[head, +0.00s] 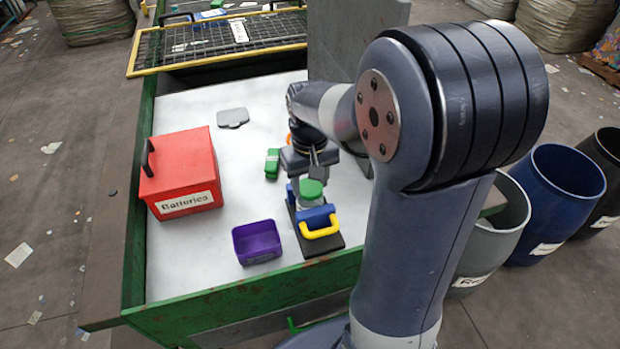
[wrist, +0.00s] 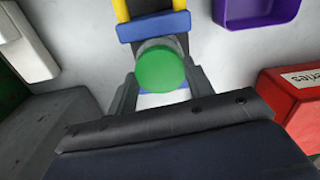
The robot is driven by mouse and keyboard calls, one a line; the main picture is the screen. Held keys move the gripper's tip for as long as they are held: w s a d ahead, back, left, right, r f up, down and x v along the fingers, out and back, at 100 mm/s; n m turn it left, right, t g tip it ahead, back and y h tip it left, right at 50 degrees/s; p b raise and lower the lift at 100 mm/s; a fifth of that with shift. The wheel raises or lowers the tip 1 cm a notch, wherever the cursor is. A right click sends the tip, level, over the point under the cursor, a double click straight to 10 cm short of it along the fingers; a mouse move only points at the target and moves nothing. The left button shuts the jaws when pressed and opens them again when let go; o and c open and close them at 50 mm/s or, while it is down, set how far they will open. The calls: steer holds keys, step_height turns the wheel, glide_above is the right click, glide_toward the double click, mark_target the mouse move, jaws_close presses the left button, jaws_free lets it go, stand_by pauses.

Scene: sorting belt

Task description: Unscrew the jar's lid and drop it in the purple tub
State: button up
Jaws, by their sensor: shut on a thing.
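The jar (head: 311,201) stands upright in a clamp with blue jaws and a yellow handle (head: 320,230) on a dark base. Its green lid (head: 312,187) is on top, and the lid also shows from above in the wrist view (wrist: 160,68). My gripper (head: 312,179) is over the jar, with a finger on each side of the lid in the wrist view (wrist: 160,85). It is shut on the lid. The purple tub (head: 257,243) sits left of the clamp and looks empty; part of it shows in the wrist view (wrist: 257,12).
A red batteries box (head: 183,172) stands at the left of the white table. A green object (head: 272,164) and a flat grey piece (head: 233,118) lie behind the tub. A grey wall (head: 350,50) rises at the back. The front left of the table is clear.

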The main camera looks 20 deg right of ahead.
steer(key=shift+s+f, duration=0.15)
steer(key=n+p, duration=0.1)
steer(key=n, duration=0.4)
steer(key=shift+n, duration=0.4)
steer(key=n, duration=0.4)
steer(key=shift+n+p, duration=0.3)
steer(key=o, duration=1)
